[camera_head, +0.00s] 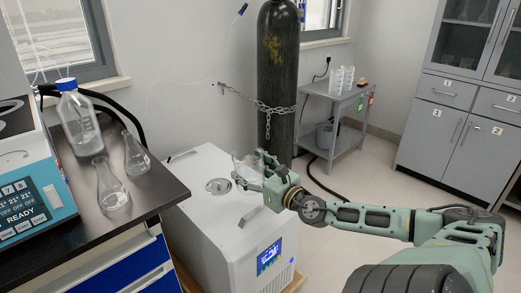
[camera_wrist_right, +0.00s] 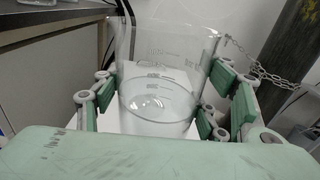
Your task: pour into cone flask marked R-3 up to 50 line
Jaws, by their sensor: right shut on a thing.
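My right gripper (camera_head: 248,177) is shut on a clear glass beaker (camera_wrist_right: 165,60), held above the white machine. In the right wrist view the beaker is between the green fingers, roughly upright. A rounded outline shows low in it; I cannot tell whether this is a liquid surface or the base. Two conical flasks stand on the dark counter: a front flask (camera_head: 112,190) with a little clear content at its bottom, and a back flask (camera_head: 135,156). The beaker is to the right of both, apart from them. No R-3 mark is readable. My left gripper is not in view.
A blue-capped bottle (camera_head: 80,122) stands behind the flasks on the counter (camera_head: 120,225). A teal device with a screen (camera_head: 28,205) is at the left. The white machine (camera_head: 205,215) has a round port on top. A chained gas cylinder (camera_head: 278,75) stands behind it.

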